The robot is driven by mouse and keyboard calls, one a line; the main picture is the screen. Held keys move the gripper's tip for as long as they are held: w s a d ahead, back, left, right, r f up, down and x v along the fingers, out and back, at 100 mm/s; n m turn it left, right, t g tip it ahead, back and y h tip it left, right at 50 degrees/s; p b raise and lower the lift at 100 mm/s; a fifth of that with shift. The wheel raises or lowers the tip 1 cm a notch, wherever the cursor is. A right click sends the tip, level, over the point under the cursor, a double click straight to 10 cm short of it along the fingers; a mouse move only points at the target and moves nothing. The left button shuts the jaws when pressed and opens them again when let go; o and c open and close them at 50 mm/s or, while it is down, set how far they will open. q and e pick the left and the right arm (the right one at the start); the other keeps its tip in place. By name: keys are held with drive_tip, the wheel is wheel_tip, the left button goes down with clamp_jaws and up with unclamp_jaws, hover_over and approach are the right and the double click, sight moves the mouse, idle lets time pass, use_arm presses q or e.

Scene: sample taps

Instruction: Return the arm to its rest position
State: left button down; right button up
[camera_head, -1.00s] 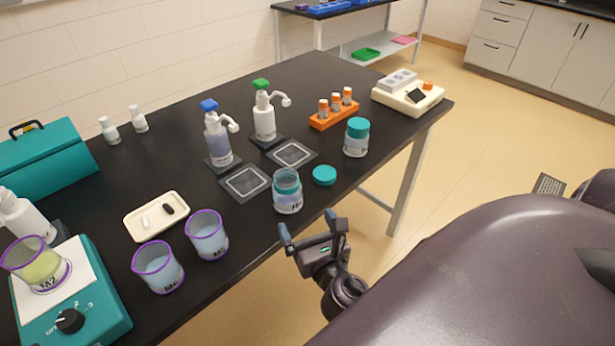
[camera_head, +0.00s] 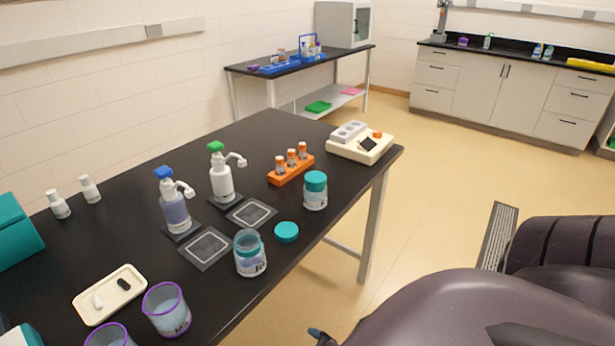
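One of my grippers (camera_head: 318,334) shows only as a dark fingertip at the bottom edge, in front of the bench. The rest of it is out of the frame or hidden behind my own dark body, so its opening cannot be seen. The other gripper is not in view. On the black bench (camera_head: 262,140) stand an uncapped jar (camera_head: 250,256) with a teal lid (camera_head: 286,232) lying beside it, and a jar closed with a teal lid (camera_head: 315,192). No gripper touches them.
A blue-topped dispenser (camera_head: 175,208) and a green-topped dispenser (camera_head: 222,180) stand by two square pads. An orange tube rack (camera_head: 291,170), a white device (camera_head: 361,144), a tray (camera_head: 108,296) and a purple-rimmed beaker (camera_head: 167,312) are on the bench.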

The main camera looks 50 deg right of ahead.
drive_tip(key=m, duration=0.1)
drive_tip(key=s+f+m, duration=0.1)
drive_tip(key=shift+a+m, duration=0.1)
drive_tip(key=shift+m, duration=0.2)
idle(1.0)
idle(0.3)
